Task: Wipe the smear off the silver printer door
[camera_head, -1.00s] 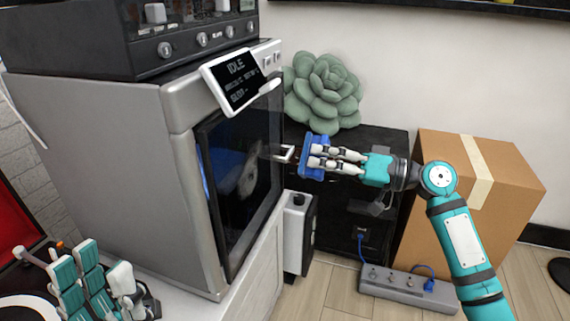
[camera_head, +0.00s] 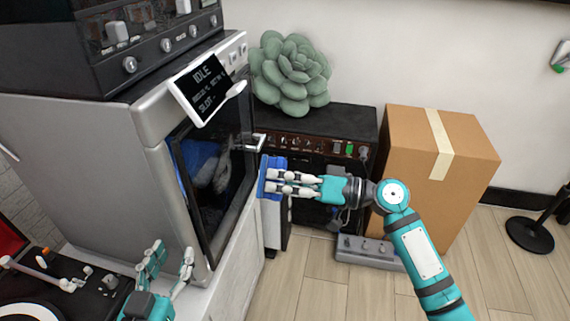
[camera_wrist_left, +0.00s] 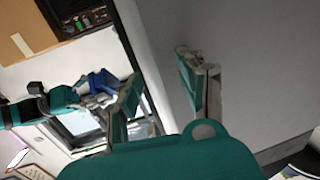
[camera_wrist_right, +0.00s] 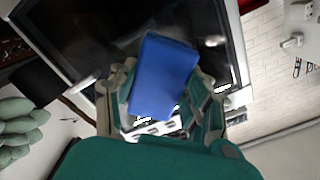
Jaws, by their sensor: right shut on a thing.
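The silver printer (camera_head: 110,160) stands at left in the head view. Its door (camera_head: 240,200) has a dark pane in a silver frame and looks shut. A pale greyish smear (camera_head: 222,174) shows on the pane, though reflections make its edges unclear. My right gripper (camera_head: 284,183) is shut on a blue block-shaped wiper (camera_head: 270,172), just right of the door's edge and below the handle. The right wrist view shows the blue wiper (camera_wrist_right: 163,75) between the fingers, before the dark pane. My left gripper (camera_head: 168,268) is open and empty, low by the printer's front; its fingers (camera_wrist_left: 165,95) stand apart.
A tilted display (camera_head: 205,88) sticks out at the printer's top front. A green succulent (camera_head: 290,75) sits on a dark amplifier (camera_head: 345,122).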

